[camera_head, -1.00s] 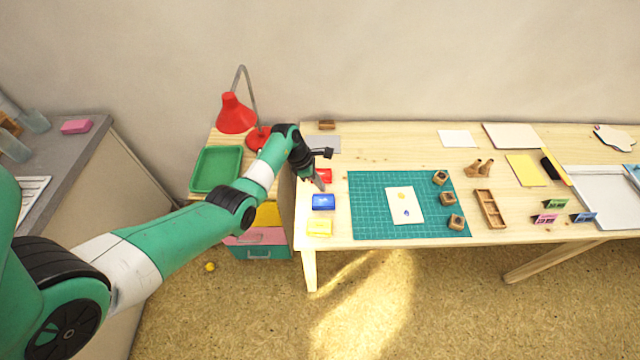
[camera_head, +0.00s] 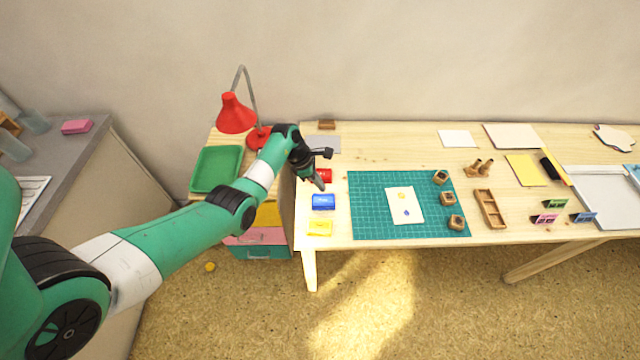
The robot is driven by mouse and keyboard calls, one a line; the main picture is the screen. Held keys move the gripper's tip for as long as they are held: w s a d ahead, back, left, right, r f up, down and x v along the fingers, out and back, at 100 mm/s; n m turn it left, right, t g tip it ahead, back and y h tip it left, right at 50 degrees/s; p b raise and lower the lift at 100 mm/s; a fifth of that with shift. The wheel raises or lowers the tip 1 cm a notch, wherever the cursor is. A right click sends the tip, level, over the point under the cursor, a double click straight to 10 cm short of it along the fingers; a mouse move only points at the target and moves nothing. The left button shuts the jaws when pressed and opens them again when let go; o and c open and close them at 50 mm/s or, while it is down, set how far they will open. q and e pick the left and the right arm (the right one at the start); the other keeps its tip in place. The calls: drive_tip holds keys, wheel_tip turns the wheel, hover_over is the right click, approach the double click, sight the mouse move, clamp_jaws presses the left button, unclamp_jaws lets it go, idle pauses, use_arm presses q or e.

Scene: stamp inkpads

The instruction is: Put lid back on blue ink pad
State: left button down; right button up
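The blue ink pad (camera_head: 323,203) lies near the left end of the wooden table, between a red pad (camera_head: 325,175) and a yellow pad (camera_head: 319,228). It is too small in the view to tell its lid and base apart. My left gripper (camera_head: 319,184) points down just behind the blue pad, beside the red pad and partly over it. Its fingers are small and dark, so I cannot tell whether they are open or hold anything. My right gripper is out of view.
A green cutting mat (camera_head: 372,215) with a stamped card (camera_head: 405,205) and wooden stamps lies to the right. A grey sheet (camera_head: 325,143) lies behind the gripper. A red lamp (camera_head: 236,115) and green tray (camera_head: 216,168) stand left of the table.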

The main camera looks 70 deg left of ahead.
sight(324, 199)
use_arm(q)
drive_tip(key=shift+f, duration=0.2)
drive_tip(key=shift+f+b, duration=2.5)
drive_tip(key=shift+f, duration=0.4)
drive_tip(key=shift+r, duration=0.1)
wheel_tip(324, 199, up, 7)
drive_tip(key=p, duration=0.7)
